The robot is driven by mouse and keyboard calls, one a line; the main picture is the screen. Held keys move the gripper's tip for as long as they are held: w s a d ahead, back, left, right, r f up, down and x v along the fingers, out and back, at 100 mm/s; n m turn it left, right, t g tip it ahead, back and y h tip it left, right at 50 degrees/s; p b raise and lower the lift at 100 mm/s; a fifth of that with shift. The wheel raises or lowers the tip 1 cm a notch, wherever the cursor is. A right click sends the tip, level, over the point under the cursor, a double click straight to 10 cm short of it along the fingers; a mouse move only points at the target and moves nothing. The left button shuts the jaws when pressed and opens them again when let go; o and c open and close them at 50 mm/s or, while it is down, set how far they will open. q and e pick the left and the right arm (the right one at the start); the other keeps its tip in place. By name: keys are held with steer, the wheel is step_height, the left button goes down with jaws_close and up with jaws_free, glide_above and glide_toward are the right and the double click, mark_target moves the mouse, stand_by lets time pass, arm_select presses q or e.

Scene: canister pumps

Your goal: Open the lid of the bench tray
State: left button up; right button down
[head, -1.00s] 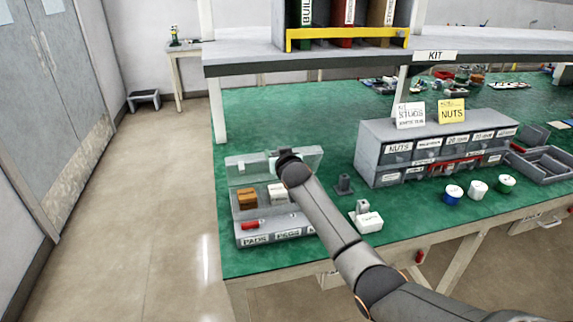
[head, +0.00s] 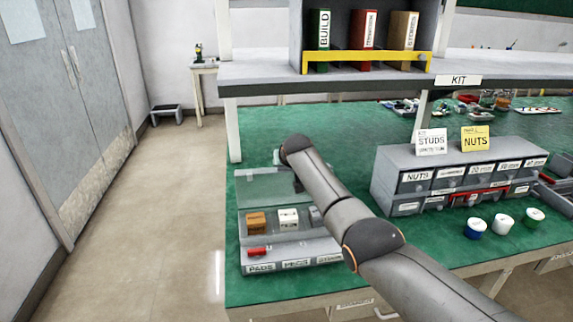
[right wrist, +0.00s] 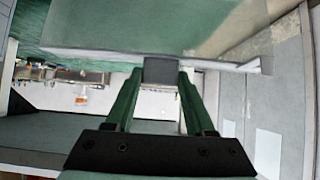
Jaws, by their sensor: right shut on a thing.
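The bench tray (head: 262,267) is a grey bin at the near left of the green bench, with labels such as PADS on its front. Its clear lid (head: 262,186) stands raised at the back of the tray, and the compartments in front look uncovered. The lid also shows as a pale see-through panel in the right wrist view (right wrist: 210,38). My right gripper (right wrist: 160,78) is shut on the lid's small dark grey handle (right wrist: 159,70). In the head view my arm hides the gripper and the lid's right part. My left gripper is out of view.
An orange block (head: 256,222), a white block (head: 288,217) and a red piece (head: 257,252) lie in the tray. A grey drawer unit (head: 388,180) and several small cups (head: 474,228) stand to the right. A shelf (head: 270,72) overhangs the bench behind.

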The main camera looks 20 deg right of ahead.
steer(key=shift+w+d+r, duration=0.1)
steer(key=shift+w+r, duration=0.25)
steer(key=shift+r, duration=0.2)
steer(key=c, duration=0.7)
jaws_free()
steer(key=o, duration=0.3)
steer(key=shift+s+f, duration=0.1)
steer(key=shift+s, duration=0.05)
steer(key=shift+o, duration=0.8)
steer(key=shift+f, duration=0.2)
steer(key=shift+s+r, duration=0.1)
steer(key=shift+r, duration=0.05)
steer(key=p+v, duration=0.1)
steer(key=v, duration=1.1)
steer(key=shift+r, duration=0.15)
steer(key=shift+c, duration=0.2)
